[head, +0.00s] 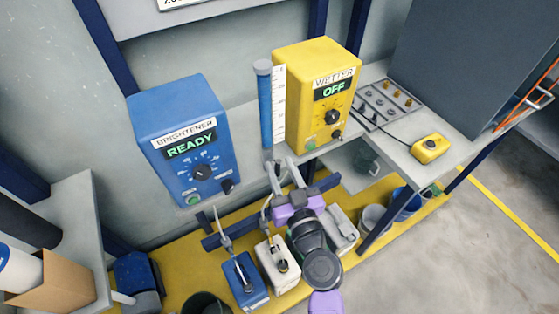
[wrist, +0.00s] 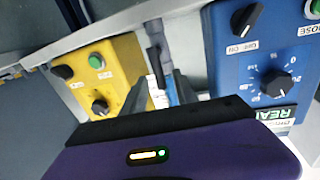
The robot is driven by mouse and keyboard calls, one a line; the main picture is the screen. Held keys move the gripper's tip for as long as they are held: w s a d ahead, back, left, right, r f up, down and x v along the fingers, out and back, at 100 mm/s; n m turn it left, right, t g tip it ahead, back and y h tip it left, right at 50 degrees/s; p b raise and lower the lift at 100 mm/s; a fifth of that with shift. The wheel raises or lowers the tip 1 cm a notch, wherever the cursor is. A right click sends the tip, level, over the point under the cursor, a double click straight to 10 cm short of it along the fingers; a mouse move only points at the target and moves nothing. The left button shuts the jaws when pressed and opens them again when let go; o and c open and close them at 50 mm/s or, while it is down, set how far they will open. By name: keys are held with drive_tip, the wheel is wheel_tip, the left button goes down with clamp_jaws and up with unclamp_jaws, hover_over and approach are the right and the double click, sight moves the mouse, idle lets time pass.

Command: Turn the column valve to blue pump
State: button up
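The blue pump (head: 183,140), labelled BRIGHTENER and reading READY, hangs on the left; it shows on the right of the wrist view (wrist: 236,75). The yellow pump (head: 312,92), labelled WETTER and reading OFF, is on the right. A blue-filled column (head: 264,108) with a white scale stands between them. In the wrist view a black valve handle (wrist: 154,62) shows at a grey pipe (wrist: 174,45). My gripper (head: 281,168) is just below the column. Its two fingers (wrist: 160,84) are apart, with the handle near the left one; contact cannot be told.
A blue canister (head: 245,283) and a white canister (head: 277,268) stand on the yellow floor strip below. A shelf on the right carries a panel of small parts (head: 386,104) and a yellow button box (head: 430,148). A cardboard box (head: 52,281) is at lower left.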

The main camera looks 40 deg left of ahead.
drive_tip(key=shift+x, duration=1)
clamp_jaws()
